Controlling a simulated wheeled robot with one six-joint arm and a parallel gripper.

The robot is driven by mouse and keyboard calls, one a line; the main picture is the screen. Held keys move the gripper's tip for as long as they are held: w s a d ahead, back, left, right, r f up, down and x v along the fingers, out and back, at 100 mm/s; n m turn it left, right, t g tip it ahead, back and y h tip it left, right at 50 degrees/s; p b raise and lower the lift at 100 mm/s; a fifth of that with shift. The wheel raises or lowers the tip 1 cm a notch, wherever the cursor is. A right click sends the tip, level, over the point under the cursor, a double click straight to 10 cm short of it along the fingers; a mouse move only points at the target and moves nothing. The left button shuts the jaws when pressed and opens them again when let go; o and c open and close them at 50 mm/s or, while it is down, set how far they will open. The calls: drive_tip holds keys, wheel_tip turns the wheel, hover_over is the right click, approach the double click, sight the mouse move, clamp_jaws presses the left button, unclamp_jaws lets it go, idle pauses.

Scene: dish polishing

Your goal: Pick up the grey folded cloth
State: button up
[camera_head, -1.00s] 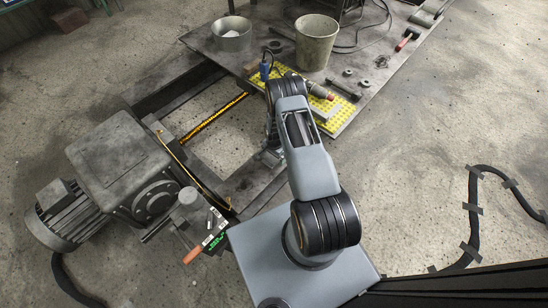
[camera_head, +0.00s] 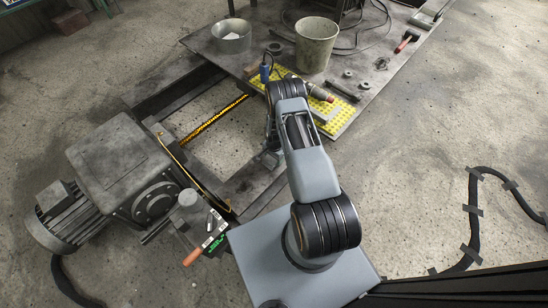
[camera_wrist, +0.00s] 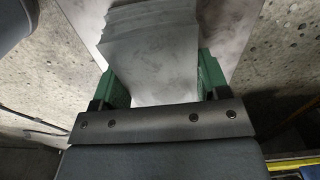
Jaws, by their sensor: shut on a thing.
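In the wrist view my gripper (camera_wrist: 157,66) has its two green fingers on either side of the grey folded cloth (camera_wrist: 152,38). It is shut on the cloth, which shows as a stack of pale grey layers between the fingers. The cloth's far end runs out of the top of the picture. In the head view my arm hides most of the gripper, and I cannot make out the cloth clearly there.
A dark workbench (camera_head: 210,40) bears a metal bowl (camera_head: 232,38), a grey bucket (camera_head: 316,45) and a yellow mat (camera_head: 344,112) with tools. A motor with gearbox (camera_head: 118,165) stands at left. Taped cable (camera_head: 510,185) lies on the floor at right, with open concrete around it.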

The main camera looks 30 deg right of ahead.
drive_tip(key=shift+r+p, duration=0.3)
drive_tip(key=shift+r, duration=0.3)
wheel_tip(320, 180, up, 3)
drive_tip(key=shift+f+p, duration=0.2)
drive_tip(key=shift+p, duration=0.45)
drive_tip(key=w+a+r+p, duration=0.1)
drive_tip(key=w+a+r, duration=0.1)
drive_tip(key=a+r, duration=0.2)
drive_tip(key=w+a+r+p, duration=0.1)
drive_tip(key=w+a+r, duration=0.2)
drive_tip(key=a, duration=0.6)
wheel_tip(320, 180, up, 2)
drive_tip(key=shift+w+r+p, duration=0.1)
drive_tip(key=shift+w+p, duration=0.15)
drive_tip(key=shift+p, duration=0.15)
